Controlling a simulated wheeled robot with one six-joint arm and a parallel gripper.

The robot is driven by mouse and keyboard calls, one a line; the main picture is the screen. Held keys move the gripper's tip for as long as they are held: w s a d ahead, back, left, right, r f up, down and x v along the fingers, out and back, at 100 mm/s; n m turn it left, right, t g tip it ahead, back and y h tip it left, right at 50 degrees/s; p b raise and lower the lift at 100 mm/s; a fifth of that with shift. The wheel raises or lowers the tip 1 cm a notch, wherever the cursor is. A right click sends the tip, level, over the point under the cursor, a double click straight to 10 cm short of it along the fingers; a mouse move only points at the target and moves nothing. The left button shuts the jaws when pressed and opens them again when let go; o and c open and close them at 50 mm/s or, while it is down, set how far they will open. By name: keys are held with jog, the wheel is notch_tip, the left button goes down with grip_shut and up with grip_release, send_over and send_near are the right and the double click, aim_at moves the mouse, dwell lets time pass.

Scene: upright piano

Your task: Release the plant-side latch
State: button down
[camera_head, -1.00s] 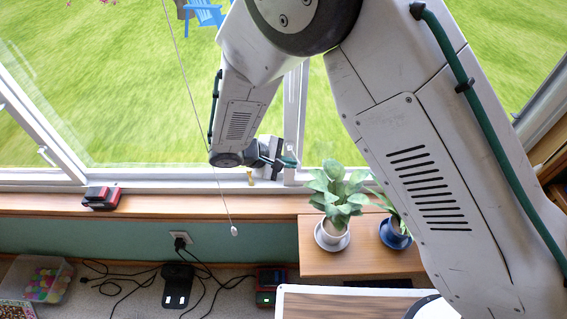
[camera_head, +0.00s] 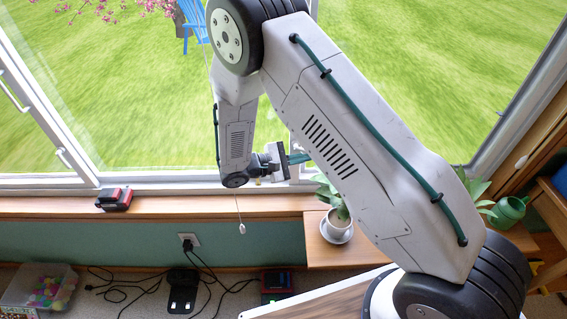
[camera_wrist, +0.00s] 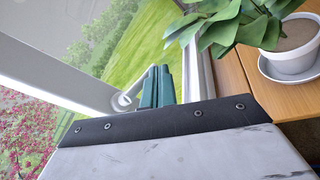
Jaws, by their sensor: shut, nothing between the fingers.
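My gripper (camera_head: 300,157) is low at the window, by the sill and just left of the potted plant. In the wrist view its teal fingers (camera_wrist: 158,84) are together with nothing held. A white, curved latch-like part (camera_wrist: 122,101) on the white window frame shows just left of the fingers. It looks very close to them, but I cannot tell whether they touch. In the head view my arm and gripper hide this latch. The leafy plant in a white pot (camera_head: 338,222) stands on the wooden ledge and also shows in the wrist view (camera_wrist: 290,48).
A pull cord with a white end (camera_head: 242,229) hangs left of my gripper. A red and black battery (camera_head: 114,199) lies on the sill (camera_head: 190,206). A green watering can (camera_head: 508,211) stands at the right. Chargers, cables and a clear bin (camera_head: 38,290) are on the floor below.

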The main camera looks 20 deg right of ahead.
jog(key=shift+d+r, duration=0.1)
jog(key=shift+d, duration=0.05)
jog(key=shift+s, duration=0.1)
dwell(1.5)
jog(key=s+a+f, duration=0.1)
jog(key=s+a, duration=0.2)
jog(key=a, duration=0.8)
jog(key=shift+s+a, duration=0.3)
